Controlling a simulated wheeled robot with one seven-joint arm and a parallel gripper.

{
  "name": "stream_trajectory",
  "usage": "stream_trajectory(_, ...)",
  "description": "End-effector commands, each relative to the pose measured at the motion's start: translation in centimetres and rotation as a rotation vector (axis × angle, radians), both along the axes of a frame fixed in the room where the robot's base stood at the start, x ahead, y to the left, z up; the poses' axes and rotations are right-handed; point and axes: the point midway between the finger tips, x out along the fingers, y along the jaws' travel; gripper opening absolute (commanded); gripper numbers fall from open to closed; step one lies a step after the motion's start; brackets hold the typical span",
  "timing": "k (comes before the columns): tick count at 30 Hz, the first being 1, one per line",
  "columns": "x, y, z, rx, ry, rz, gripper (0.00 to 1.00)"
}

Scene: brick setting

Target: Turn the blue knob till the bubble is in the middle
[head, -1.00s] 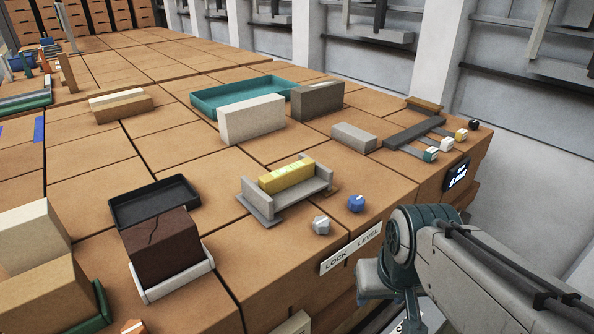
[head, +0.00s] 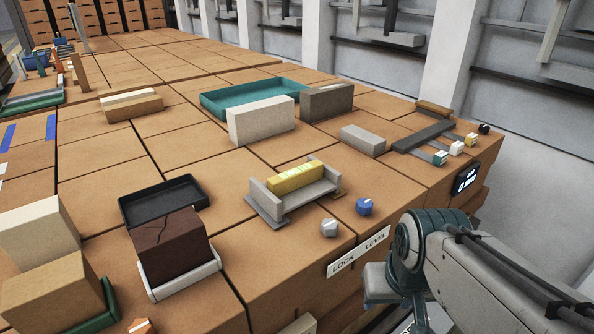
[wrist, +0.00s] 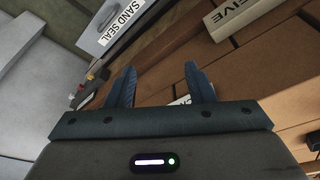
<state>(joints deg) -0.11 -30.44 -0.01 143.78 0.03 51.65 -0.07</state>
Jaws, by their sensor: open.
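The blue knob (head: 364,206) stands on the near right edge of the brown tabletop in the head view, above the sign part reading LEVEL. A grey knob (head: 329,228) is just left of it, near the word LOCK. The yellow level (head: 295,177) lies in a grey cradle (head: 272,207) behind the knobs. Its bubble is too small to make out. My gripper (wrist: 158,88) shows in the wrist view with its two blue-grey fingers apart and nothing between them. In the head view my arm is at the lower right, off the table's edge, apart from the knob.
A cracked dark brown block (head: 172,247) sits in a white holder at left, before a black tray (head: 160,203). A teal tray (head: 215,104) and pale bricks (head: 260,120) stand farther back. A small dark display (head: 466,181) is on the table's right side.

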Motion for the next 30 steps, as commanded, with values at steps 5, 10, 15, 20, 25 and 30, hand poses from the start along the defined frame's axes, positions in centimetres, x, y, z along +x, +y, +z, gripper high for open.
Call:
stream_trajectory(5,0.0,0.0,0.0,0.0,0.0,0.0,0.49)
stream_trajectory(10,0.0,0.0,0.0,0.0,0.0,0.001,0.57)
stream_trajectory(15,1.5,0.0,1.5,-0.034,0.015,0.101,0.57)
stream_trajectory(20,5.2,0.1,4.8,-0.114,0.057,0.383,0.57)
stream_trajectory(25,9.8,0.4,8.4,-0.192,0.11,0.746,0.57)
stream_trajectory(30,14.3,0.6,11.4,-0.242,0.154,1.113,0.57)
